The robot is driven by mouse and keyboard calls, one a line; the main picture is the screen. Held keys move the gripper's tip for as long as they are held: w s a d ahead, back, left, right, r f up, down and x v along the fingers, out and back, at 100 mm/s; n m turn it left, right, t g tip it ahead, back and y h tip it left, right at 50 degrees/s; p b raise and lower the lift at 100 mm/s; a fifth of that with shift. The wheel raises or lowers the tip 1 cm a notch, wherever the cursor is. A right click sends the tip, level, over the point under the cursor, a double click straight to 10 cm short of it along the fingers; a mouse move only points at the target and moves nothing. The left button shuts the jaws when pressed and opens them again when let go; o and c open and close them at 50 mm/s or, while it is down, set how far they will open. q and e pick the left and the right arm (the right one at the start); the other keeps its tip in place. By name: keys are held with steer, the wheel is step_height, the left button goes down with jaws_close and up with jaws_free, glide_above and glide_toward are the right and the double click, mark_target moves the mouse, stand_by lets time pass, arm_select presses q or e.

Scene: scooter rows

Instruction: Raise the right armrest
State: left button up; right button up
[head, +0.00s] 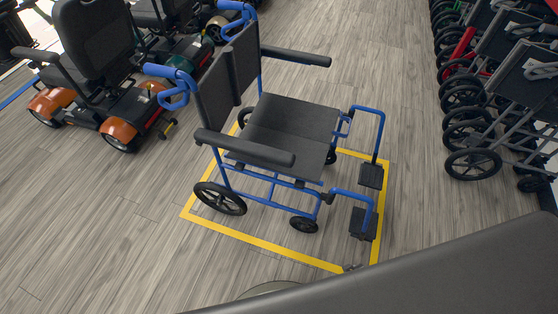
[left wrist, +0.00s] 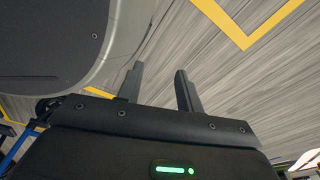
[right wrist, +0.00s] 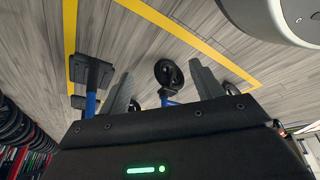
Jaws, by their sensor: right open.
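The wheelchair (head: 290,125) has a blue frame and black seat and faces right in the head view. Its right armrest (head: 245,148), a black padded bar, is on the near side and lies about level. The other armrest (head: 296,56) is also level on the far side. My left gripper (left wrist: 159,67) is open and empty above the floor.
A yellow floor outline (head: 255,242) surrounds the wheelchair. Mobility scooters (head: 105,85) stand at the upper left. Folded wheelchairs or rollators (head: 500,90) line the right side. The wood floor left of and below the wheelchair is clear. My dark arm covers the lower right.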

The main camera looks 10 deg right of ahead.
steer(key=w+a+r+t+y+b, duration=0.15)
steer(key=w+r, duration=0.25)
steer(key=w, duration=0.4)
steer(key=w+r+t+b, duration=0.1)
steer(key=w+r+t, duration=0.1)
steer(key=w+r, duration=0.35)
arm_select(q)
steer(key=w+d+r+t+b, duration=0.15)
steer(key=w+r+b, duration=0.25)
steer(key=w+r, duration=0.55)
arm_select(e)
steer(key=n+t+y, duration=0.2)
steer(key=n+y, duration=0.7)
steer(key=y, duration=0.4)
glide_toward(283, 158)
arm_select(q)
step_height(283, 158, down, 7)
steer(key=shift+d+r+g, duration=0.15)
steer(key=shift+d+g, duration=0.05)
steer(key=shift+g, duration=0.25)
arm_select(e)
steer(key=x, duration=0.3)
steer(key=f+x, duration=0.1)
steer(key=x, duration=0.3)
steer(key=w+x, duration=0.1)
steer(key=x, duration=0.2)
steer(key=shift+w+d+f, duration=0.1)
steer(key=shift+d+f, duration=0.05)
steer(key=shift+f, duration=0.15)
